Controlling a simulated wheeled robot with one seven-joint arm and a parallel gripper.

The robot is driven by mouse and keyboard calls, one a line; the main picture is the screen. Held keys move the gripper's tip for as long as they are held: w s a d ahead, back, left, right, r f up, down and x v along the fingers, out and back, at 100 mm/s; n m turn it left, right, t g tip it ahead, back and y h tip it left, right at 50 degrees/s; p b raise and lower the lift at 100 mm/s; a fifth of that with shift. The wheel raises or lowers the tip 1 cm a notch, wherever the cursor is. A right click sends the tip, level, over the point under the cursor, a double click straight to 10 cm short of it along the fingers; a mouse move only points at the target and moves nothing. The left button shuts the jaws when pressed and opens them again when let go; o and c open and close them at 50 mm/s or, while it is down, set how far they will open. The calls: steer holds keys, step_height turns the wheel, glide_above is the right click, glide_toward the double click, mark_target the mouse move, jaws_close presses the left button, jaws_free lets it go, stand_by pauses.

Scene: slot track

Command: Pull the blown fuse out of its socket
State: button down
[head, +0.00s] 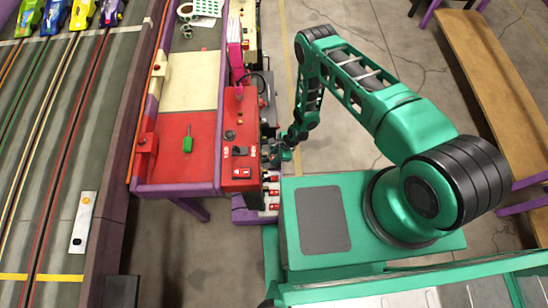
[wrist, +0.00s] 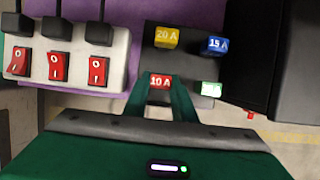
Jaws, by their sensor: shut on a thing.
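In the wrist view, a fuse block (wrist: 187,62) carries a yellow 20 A fuse (wrist: 167,37), a blue 15 A fuse (wrist: 215,46), a red 10 A fuse (wrist: 160,81) and a green fuse (wrist: 210,88) whose label is hard to read. My gripper (wrist: 161,90) is shut on the red 10 A fuse, with a finger at each side. The fuse appears at its place in the block; I cannot tell whether it is lifted. No mark shows which fuse is blown. In the head view my gripper (head: 284,152) is beside the red control box, and the fuses are too small to make out.
A white power strip (wrist: 66,58) with red switches and black plugs is left of the fuse block. A dark box (wrist: 295,60) stands to the right. Slot-track cars (head: 82,14) stand far left.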

steer(key=shift+w+r, duration=0.1)
steer(key=shift+r, duration=2.1)
